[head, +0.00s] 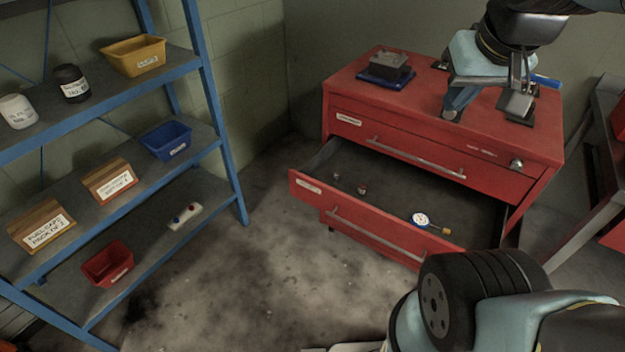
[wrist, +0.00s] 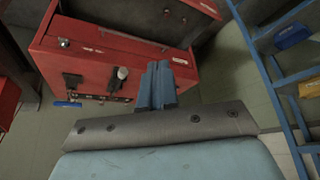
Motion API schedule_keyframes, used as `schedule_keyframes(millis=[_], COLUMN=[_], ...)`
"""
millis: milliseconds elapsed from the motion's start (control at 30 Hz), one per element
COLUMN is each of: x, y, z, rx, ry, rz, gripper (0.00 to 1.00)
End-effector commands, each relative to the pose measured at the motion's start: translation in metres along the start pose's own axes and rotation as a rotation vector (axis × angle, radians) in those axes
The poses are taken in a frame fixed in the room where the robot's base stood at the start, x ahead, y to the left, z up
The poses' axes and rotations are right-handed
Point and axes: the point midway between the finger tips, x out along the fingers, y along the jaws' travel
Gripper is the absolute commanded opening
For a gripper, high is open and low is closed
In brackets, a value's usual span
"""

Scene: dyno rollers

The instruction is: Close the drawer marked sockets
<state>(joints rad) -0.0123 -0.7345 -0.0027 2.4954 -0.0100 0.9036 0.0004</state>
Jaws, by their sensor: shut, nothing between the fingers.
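A red cabinet (head: 440,95) stands at the back right; it also shows in the wrist view (wrist: 95,55). Its lower drawer (head: 350,222) is pulled well out, with a long bar handle (head: 375,233) and a small label at its left that I cannot read. Inside lie a round white gauge (head: 420,219) and a couple of small parts. The upper drawer (head: 430,153) is closed; its label is also unreadable. My gripper (head: 455,108) is over the cabinet top, behind the open drawer and apart from it. In the wrist view its fingers (wrist: 163,85) are together and empty.
A blue-framed shelf (head: 215,115) with bins, jars and boxes stands on the left. A dark block on a blue base (head: 385,68) and a blue-handled tool (head: 545,81) are on the cabinet top. Bare floor (head: 260,240) lies between shelf and drawer.

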Motion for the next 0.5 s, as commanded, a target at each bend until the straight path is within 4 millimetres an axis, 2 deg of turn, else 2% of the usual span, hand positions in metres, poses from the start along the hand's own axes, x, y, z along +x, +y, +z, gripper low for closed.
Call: schedule_keyframes(millis=[167,500], x=[0.021,0.085], y=[-0.009,-0.027], z=[-0.01,-0.032], rx=[-0.08,-0.331], ry=[-0.09,-0.318], rz=[0.009,0.072], gripper=[0.0,0.0])
